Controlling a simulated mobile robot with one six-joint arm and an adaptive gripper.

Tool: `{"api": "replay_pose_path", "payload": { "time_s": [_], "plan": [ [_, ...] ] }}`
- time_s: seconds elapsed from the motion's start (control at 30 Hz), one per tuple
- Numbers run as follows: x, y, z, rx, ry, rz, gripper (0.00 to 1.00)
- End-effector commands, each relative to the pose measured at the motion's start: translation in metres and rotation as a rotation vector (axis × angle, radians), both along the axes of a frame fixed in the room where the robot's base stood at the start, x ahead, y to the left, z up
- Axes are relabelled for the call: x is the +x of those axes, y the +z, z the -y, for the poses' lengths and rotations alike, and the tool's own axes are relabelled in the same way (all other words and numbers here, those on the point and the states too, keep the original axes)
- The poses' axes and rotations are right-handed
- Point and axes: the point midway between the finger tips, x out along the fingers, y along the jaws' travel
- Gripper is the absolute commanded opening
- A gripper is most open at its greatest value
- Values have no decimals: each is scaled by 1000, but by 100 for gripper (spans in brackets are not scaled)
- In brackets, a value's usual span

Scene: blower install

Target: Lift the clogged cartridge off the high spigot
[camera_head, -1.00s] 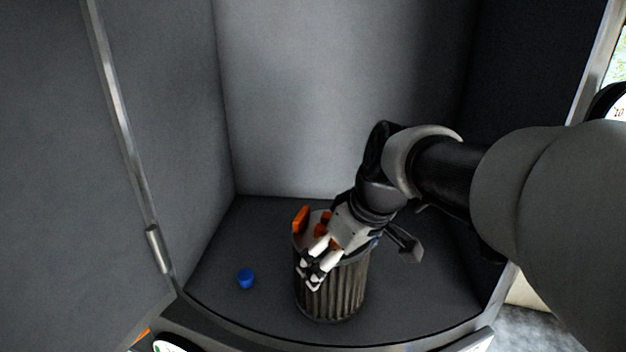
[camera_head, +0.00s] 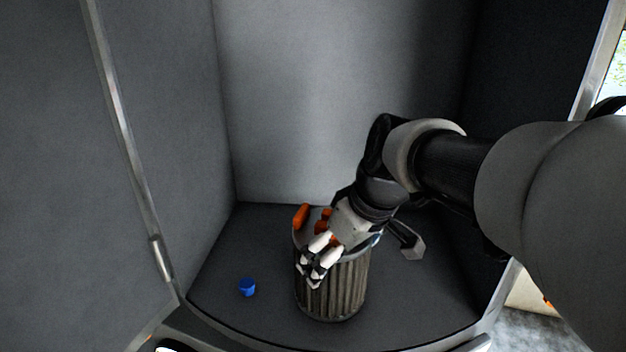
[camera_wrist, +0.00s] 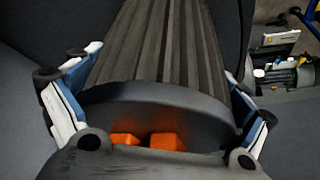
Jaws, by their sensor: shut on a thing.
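The clogged cartridge (camera_head: 333,290) is a dirty grey-brown pleated cylinder with orange parts on its top. It stands upright in the grey enclosure. My gripper (camera_head: 314,277) is over its near upper side, with the fingers pointing down and left. In the wrist view, the fingers (camera_wrist: 160,105) lie on both sides of the cartridge's grey end cap, and the pleats (camera_wrist: 160,45) run away from it. The gripper is shut on the cartridge. The spigot is hidden; I cannot tell whether the cartridge's bottom touches anything below.
A small blue cap (camera_head: 247,287) lies on the dark enclosure floor (camera_head: 225,265) to the left. Grey walls stand close behind and to the sides. An open door with a metal edge (camera_head: 130,150) is at the left. A grey-ended handle (camera_head: 412,247) is right of the cartridge.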

Motion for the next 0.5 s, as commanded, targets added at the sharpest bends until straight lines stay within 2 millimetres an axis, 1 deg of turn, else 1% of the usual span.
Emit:
{"api": "replay_pose_path", "payload": {
  "time_s": [0.03,0.33,0.5],
  "plan": [
    [1,3,0,1,-1,6,61],
    [1,3,0,1,0,7,61],
    [1,8,0,1,0,7,61]
  ]
}}
